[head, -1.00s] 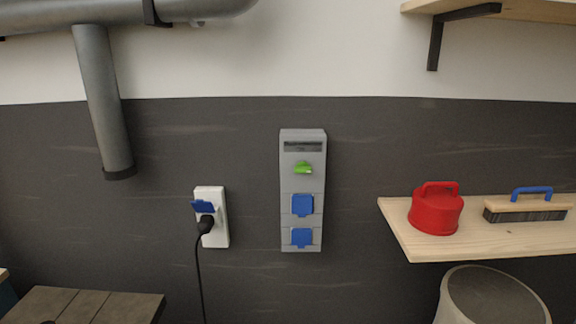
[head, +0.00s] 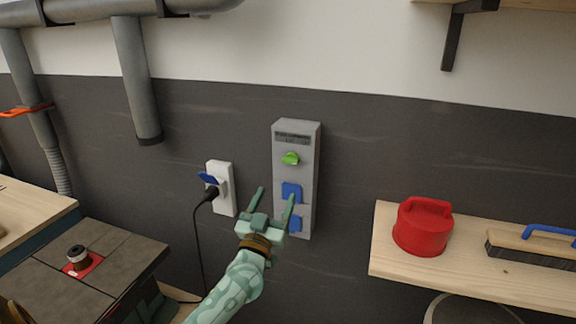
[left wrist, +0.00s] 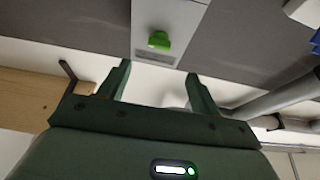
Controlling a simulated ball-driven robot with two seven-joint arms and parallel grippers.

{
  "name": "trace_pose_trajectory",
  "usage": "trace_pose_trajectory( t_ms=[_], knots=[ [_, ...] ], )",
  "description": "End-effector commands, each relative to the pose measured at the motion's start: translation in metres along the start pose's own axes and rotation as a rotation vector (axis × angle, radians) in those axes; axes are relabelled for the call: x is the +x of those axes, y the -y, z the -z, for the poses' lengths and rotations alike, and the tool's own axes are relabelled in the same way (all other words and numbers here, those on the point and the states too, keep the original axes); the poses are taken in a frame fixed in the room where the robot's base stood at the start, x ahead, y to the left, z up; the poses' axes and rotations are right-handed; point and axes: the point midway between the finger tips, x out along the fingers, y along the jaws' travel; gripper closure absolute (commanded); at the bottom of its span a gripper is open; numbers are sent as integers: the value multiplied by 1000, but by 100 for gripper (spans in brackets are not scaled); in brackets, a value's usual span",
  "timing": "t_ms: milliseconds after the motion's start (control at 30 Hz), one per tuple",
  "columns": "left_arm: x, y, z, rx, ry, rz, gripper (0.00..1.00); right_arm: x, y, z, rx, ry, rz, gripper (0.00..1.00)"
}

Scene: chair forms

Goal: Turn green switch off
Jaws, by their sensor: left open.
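The green switch (head: 290,158) is a small knob on the upper part of a grey wall panel (head: 308,170). It also shows in the left wrist view (left wrist: 159,40), ahead of the fingertips near the top. My left gripper (head: 276,193) is open and empty, in front of the lower part of the panel and below the switch in the head view. Its two fingers also show in the left wrist view (left wrist: 158,70), apart, with the switch beyond the space between them. I see no contact with the switch. My right gripper is in neither view.
Blue socket covers (head: 291,191) sit below the switch. A white outlet (head: 222,180) with a black plug and cord is to the left. A shelf (head: 388,262) at right holds a red container (head: 423,226) and a brush (head: 530,252). A workbench (head: 128,250) stands lower left.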

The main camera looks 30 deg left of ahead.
Motion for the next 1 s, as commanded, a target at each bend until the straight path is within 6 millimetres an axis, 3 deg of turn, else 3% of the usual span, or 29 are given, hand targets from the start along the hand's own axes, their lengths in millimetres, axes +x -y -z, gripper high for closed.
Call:
trace_pose_trajectory(
  t_ms=[200, 400, 600, 867, 1000],
  knots=[
    [58, 0, 0, -1, -2, 0, 36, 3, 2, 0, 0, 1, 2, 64],
    [95, -1, -2, 0, 0, -1, 36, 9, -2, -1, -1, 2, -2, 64],
    [111, -1, -1, 0, 2, -1, 36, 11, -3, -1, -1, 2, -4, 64],
    [113, -1, -1, 0, 2, -2, 36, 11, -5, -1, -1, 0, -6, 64],
    [113, -1, -1, 0, 2, -2, 70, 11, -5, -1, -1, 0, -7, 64]
  ],
)
